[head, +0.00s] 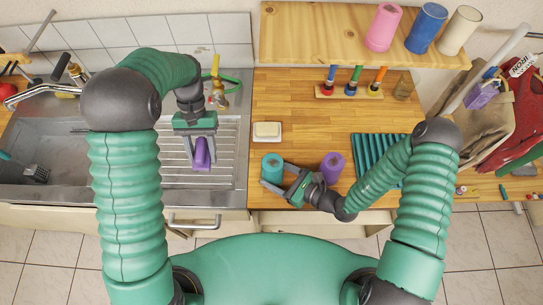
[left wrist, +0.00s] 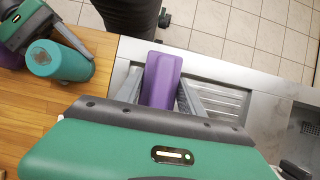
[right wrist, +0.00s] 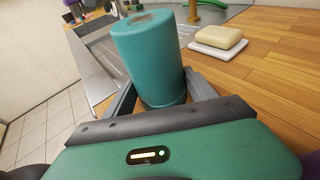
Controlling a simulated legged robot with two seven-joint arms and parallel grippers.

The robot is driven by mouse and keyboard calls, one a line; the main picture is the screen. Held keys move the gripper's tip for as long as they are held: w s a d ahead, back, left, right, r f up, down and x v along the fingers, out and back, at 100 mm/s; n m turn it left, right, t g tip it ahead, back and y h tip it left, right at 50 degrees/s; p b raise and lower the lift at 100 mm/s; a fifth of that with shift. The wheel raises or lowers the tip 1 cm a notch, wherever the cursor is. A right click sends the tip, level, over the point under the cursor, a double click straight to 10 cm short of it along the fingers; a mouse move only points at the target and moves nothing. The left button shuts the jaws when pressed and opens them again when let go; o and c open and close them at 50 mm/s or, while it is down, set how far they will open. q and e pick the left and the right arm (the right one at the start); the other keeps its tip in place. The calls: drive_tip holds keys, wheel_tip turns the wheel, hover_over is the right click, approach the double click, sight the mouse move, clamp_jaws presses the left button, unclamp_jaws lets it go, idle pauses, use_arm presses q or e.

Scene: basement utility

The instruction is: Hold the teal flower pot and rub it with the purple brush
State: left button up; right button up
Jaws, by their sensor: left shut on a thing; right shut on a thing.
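The teal flower pot (head: 272,167) is upside down on the wooden counter near its front edge. My right gripper (head: 276,187) is shut on it from the front right; in the right wrist view the teal pot (right wrist: 150,58) stands between the fingers. My left gripper (head: 201,150) is shut on the purple brush (head: 202,155) above the sink's ribbed drainboard, left of the pot and apart from it. In the left wrist view the purple brush (left wrist: 162,80) shows between the fingers; its bristles cannot be made out.
A purple pot (head: 332,166) stands close to the right of my right gripper. A soap bar on a white dish (head: 267,131) lies behind the teal pot. A teal ribbed rack (head: 376,152) is further right. A shelf (head: 330,38) with pink, blue and cream pots is at the back.

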use_arm(q)
drive_tip(key=d+r, duration=0.2)
drive_tip(key=d, duration=0.7)
wheel_tip(320, 180, up, 4)
drive_tip(key=f, duration=0.1)
hover_over(273, 169)
drive_tip(key=w, duration=0.2)
drive_tip(key=shift+s+r+h, duration=0.25)
drive_tip(key=shift+h, duration=0.05)
drive_tip(key=shift+a, duration=0.15)
drive_tip(key=shift+a, duration=0.1)
drive_tip(key=shift+f, duration=0.3)
drive_tip(key=shift+w+f, duration=0.1)
drive_tip(key=shift+f, duration=1.95)
drive_tip(key=shift+f, duration=0.55)
